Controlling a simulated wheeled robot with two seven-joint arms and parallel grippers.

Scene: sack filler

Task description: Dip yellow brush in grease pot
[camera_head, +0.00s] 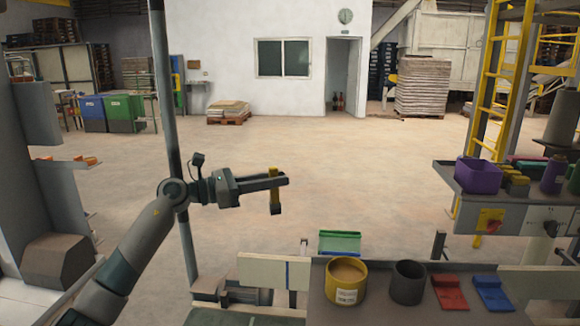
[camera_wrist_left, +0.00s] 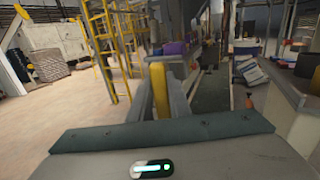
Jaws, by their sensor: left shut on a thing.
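My left gripper (camera_head: 280,182) is shut on the yellow brush (camera_head: 274,176) and holds it upright in the air, dark end down. In the left wrist view the yellow handle (camera_wrist_left: 159,90) stands between the fingers. The grease pot (camera_head: 346,279), a yellow pot with a white label and tan content, stands on the grey bench at the lower right. The brush is above, left of and apart from the pot. My right gripper is not in view.
A dark empty cup (camera_head: 408,282) stands right of the pot, then a red tray (camera_head: 449,291) and a blue tray (camera_head: 493,293). A green tray (camera_head: 339,242) is behind the pot. A purple bin (camera_head: 478,176) stands on a machine at right. A dark upright post (camera_head: 177,130) is beside my left arm.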

